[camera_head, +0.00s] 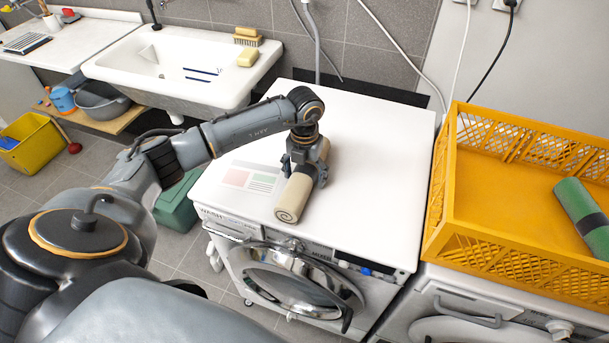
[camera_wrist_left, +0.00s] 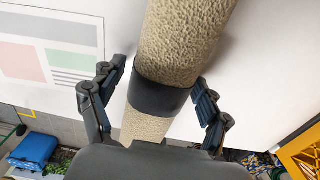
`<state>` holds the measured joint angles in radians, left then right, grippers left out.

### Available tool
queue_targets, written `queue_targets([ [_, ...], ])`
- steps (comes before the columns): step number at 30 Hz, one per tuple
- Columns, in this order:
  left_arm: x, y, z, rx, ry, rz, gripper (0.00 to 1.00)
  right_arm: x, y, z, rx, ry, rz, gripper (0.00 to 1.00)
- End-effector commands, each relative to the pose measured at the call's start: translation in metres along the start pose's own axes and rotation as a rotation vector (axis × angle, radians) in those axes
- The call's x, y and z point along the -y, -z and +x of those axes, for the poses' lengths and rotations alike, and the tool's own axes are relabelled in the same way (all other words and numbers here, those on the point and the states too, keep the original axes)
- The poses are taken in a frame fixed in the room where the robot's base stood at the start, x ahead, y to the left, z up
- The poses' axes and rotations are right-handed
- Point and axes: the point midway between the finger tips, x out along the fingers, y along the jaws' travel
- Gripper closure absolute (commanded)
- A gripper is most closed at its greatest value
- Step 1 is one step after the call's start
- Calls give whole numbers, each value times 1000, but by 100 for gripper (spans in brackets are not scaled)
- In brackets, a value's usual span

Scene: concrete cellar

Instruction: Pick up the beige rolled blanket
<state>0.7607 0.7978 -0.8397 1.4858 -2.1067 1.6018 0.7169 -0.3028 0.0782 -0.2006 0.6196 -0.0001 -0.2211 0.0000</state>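The beige rolled blanket (camera_head: 295,197) lies on the white top of the washing machine (camera_head: 378,152), its spiral end facing the front edge. A dark band wraps its middle, and the blanket fills the centre of the left wrist view (camera_wrist_left: 182,42). My left gripper (camera_head: 305,172) is over the blanket from above, with one finger on each side of it. In the left wrist view the fingers (camera_wrist_left: 161,75) are spread beside the dark band. A narrow gap shows on the left side; the right finger is very close to the blanket. My right gripper is not in view.
A printed sheet (camera_head: 250,178) lies left of the blanket. A yellow crate (camera_head: 520,255) with a green roll (camera_head: 580,208) stands on the machine at right. A sink (camera_head: 180,65) is at back left. The washing machine's top is clear right of the blanket.

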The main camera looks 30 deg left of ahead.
Motion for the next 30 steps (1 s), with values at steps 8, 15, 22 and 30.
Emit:
queue_targets([
  [8, 0, 0, -1, 1, 1, 0, 85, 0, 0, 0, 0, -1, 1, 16],
  [15, 0, 0, -2, 1, 1, 0, 85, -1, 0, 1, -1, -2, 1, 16],
  [22, 0, -1, -16, 4, 1, -1, 86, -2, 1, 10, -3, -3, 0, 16],
  [30, 24, 19, -67, 8, 4, 6, 86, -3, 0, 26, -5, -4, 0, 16],
])
